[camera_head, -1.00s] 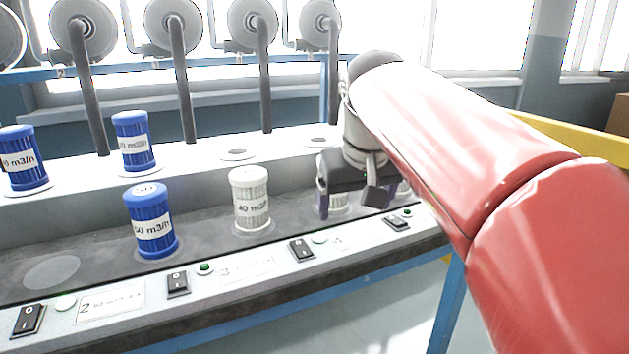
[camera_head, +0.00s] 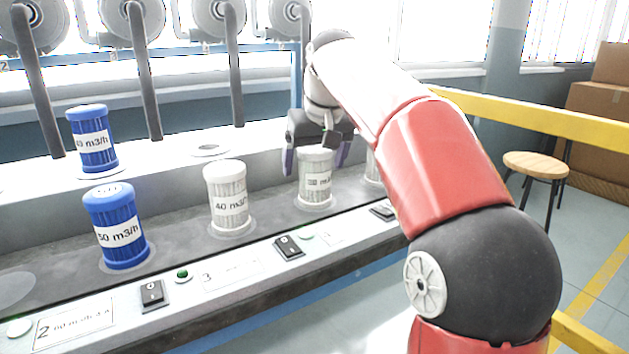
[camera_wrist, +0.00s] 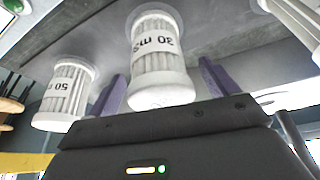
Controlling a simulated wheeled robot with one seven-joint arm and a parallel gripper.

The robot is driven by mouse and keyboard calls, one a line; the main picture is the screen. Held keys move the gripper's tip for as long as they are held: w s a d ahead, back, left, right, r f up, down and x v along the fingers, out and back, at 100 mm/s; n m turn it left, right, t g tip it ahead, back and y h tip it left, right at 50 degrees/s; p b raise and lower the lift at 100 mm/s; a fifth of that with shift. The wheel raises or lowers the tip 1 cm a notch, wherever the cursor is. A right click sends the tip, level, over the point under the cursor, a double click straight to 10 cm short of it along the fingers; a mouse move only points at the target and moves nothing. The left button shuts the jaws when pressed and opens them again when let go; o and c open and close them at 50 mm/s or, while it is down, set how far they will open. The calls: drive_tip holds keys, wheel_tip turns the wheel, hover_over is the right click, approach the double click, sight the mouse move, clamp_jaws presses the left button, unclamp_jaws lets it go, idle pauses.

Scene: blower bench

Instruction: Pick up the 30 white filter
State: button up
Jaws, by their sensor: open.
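The white 30 filter (camera_head: 316,192) stands upright on the dark front strip of the bench, its label facing front. My gripper (camera_head: 317,162) is above it and open, with one purple finger on each side of the filter's upper part. In the wrist view the same filter (camera_wrist: 158,68) shows upside down between the two spread fingers of my gripper (camera_wrist: 160,86). I cannot tell whether either finger touches it. My gripper hides part of its top in the head view.
A white 40 filter (camera_head: 229,199) stands to the left, and a blue 50 filter (camera_head: 117,232) beyond it. Another white filter, marked 50 (camera_wrist: 64,90), is close on the other side, partly hidden by my arm in the head view. Switches (camera_head: 288,247) line the front edge.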

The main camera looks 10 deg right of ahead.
drive_tip(key=shift+x, duration=0.8)
drive_tip(key=shift+r, duration=0.1)
drive_tip(key=c, duration=1.2)
drive_tip(key=shift+r, duration=0.1)
